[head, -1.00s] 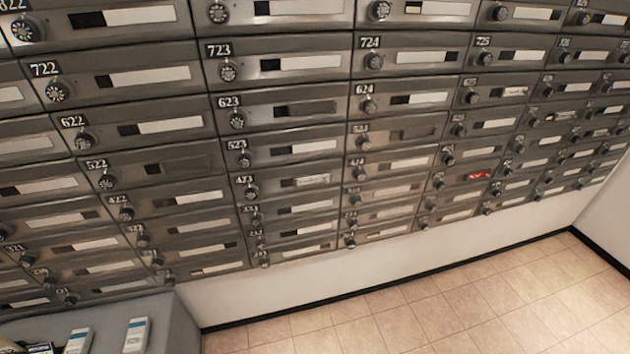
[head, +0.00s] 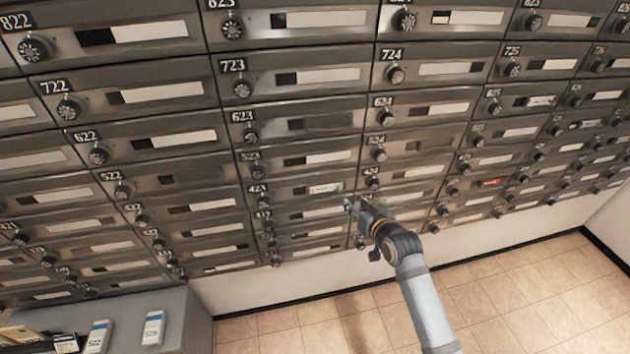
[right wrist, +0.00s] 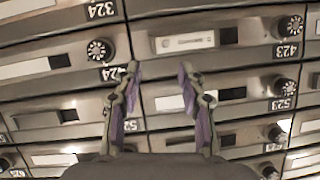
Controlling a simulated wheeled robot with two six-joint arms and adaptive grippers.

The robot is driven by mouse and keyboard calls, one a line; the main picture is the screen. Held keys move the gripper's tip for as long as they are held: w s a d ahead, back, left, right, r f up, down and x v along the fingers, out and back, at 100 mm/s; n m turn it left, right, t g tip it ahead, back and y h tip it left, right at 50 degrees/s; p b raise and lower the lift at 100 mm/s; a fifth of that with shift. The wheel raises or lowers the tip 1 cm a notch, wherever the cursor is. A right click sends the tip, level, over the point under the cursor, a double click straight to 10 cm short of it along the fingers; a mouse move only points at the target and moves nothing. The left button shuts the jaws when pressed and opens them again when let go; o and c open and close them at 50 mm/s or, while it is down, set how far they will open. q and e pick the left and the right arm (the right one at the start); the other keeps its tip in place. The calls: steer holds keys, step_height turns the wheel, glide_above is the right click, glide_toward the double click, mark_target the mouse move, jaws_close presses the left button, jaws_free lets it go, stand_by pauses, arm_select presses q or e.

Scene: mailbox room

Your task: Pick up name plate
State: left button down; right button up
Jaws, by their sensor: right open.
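A white name plate (head: 325,188) with faint print sits in the slot of mailbox 423 in the head view. In the right wrist view, which is upside down, the same plate (right wrist: 185,41) lies just beyond my fingertips. My right gripper (head: 353,205) is open and empty, in front of the mailbox wall, just right of and below the plate. In the right wrist view, its fingers (right wrist: 158,70) are spread, with a gap between them and the plate. My left gripper is in neither view.
Rows of grey mailboxes with round dials fill the wall. A red plate (head: 489,182) shows farther right. A grey ledge (head: 180,320) at lower left holds small white items labelled 522 (head: 100,336) and 523 (head: 153,328). The tiled floor (head: 500,300) is clear.

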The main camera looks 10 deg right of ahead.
mark_target(340, 191)
steer(key=x, duration=0.3)
steer(key=p+x, duration=0.1)
steer(key=x, duration=0.3)
steer(key=a+p+x, duration=0.1)
steer(key=x, duration=0.2)
steer(key=shift+w, duration=0.15)
steer(key=shift+r, duration=0.1)
steer(key=shift+c, duration=0.9)
jaws_close()
